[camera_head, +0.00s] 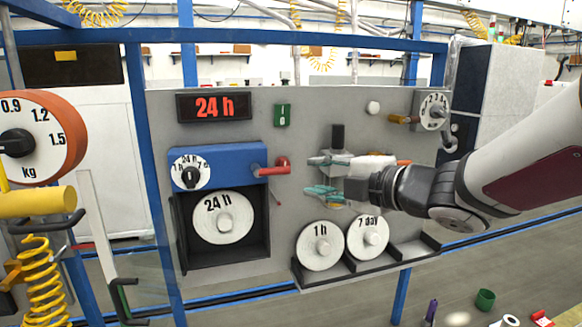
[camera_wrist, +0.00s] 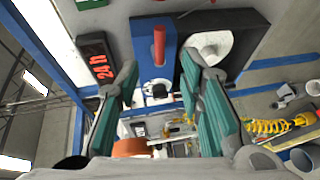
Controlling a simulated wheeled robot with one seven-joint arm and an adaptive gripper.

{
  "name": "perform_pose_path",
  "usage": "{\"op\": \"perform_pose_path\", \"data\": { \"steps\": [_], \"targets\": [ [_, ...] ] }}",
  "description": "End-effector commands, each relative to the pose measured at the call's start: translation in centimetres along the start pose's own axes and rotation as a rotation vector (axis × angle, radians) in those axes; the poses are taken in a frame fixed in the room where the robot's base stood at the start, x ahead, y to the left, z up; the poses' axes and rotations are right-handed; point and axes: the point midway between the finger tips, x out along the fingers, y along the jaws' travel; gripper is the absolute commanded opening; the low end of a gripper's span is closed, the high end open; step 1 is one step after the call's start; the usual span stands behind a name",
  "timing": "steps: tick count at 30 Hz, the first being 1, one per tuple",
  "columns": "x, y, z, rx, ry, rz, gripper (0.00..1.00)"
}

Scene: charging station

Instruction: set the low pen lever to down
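A red lever (camera_head: 270,168) sticks out from the right side of the blue recorder box (camera_head: 218,156); its outer end bends upward. I take it to be the pen lever, though no label shows. A thin rod (camera_head: 277,192) hangs just below it. In the wrist view the red lever (camera_wrist: 159,46) stands ahead, between the directions of my two fingertips. My gripper (camera_head: 313,176) is open and empty, to the right of the lever and apart from it. In the wrist view its teal fingers (camera_wrist: 160,72) are spread wide.
A white chart disc marked 24 h (camera_head: 224,230) sits below the blue box. Discs marked 1 h (camera_head: 320,250) and 7 day (camera_head: 367,226) stand in a low rack under my gripper. A display (camera_head: 214,106) reads 24 h.

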Motion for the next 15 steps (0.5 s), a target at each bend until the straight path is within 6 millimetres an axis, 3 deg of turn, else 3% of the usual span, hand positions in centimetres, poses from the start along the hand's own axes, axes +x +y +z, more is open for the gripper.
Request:
{"op": "perform_pose_path", "data": {
  "steps": [15],
  "targets": [
    [9.5, 0.0, 0.0, 0.004, 0.0, 0.0, 0.35]
  ]
}}
